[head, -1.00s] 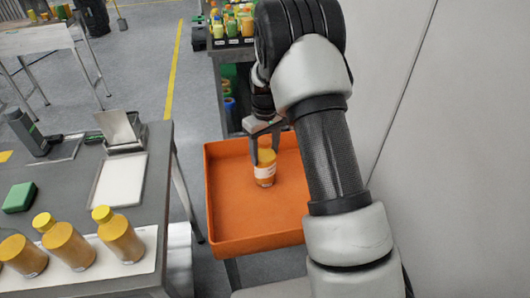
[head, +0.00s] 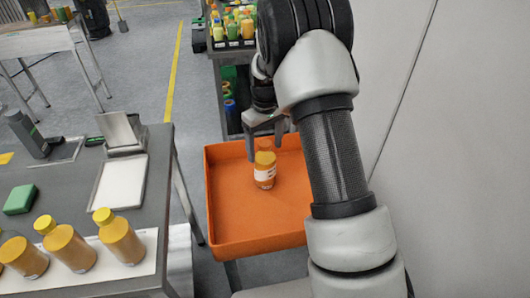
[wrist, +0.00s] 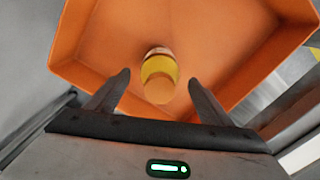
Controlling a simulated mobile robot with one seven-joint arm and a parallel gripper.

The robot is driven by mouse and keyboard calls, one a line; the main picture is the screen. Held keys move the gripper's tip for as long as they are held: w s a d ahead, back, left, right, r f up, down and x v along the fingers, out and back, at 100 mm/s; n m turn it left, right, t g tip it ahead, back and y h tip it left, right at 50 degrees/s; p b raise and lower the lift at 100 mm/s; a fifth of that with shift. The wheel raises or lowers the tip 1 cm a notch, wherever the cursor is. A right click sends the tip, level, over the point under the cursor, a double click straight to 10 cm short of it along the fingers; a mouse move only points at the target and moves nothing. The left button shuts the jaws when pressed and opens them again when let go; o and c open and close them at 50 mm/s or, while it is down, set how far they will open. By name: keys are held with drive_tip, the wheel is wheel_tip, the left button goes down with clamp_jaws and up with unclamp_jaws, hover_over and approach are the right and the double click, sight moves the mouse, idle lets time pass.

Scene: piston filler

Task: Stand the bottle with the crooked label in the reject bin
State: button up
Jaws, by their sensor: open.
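The bottle with the crooked label (head: 264,172) stands upright on the floor of the orange reject bin (head: 225,222). It has a yellow cap, an orange body and a white label band that looks slanted. My gripper (head: 265,137) is open just above and behind the bottle's cap. In the wrist view the bottle (wrist: 159,75) shows beyond and between the two spread fingers of my gripper (wrist: 159,82), with clear gaps on both sides. The bin (wrist: 110,35) surrounds it there.
On the left table (head: 90,285), several orange bottles (head: 70,247) stand on a white strip. A white tray (head: 120,183), a green block (head: 20,199) and a grey device (head: 28,132) are behind them. A rack of bottles (head: 232,25) is behind the bin. A wall (head: 450,150) bounds the right.

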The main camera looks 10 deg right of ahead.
wheel_tip(320, 180, up, 9)
drive_tip(key=shift+f+p, duration=0.1)
drive_tip(key=shift+p, duration=0.35)
drive_tip(key=s+r+m+t, duration=0.2)
drive_tip(key=s+r+t, duration=0.1)
drive_tip(key=s+r, duration=1.1)
drive_tip(key=s+r+m+t, duration=0.2)
drive_tip(key=s+m, duration=0.1)
drive_tip(key=s, duration=1.4)
drive_tip(key=shift+r+t, duration=0.15)
drive_tip(key=shift+t, duration=0.15)
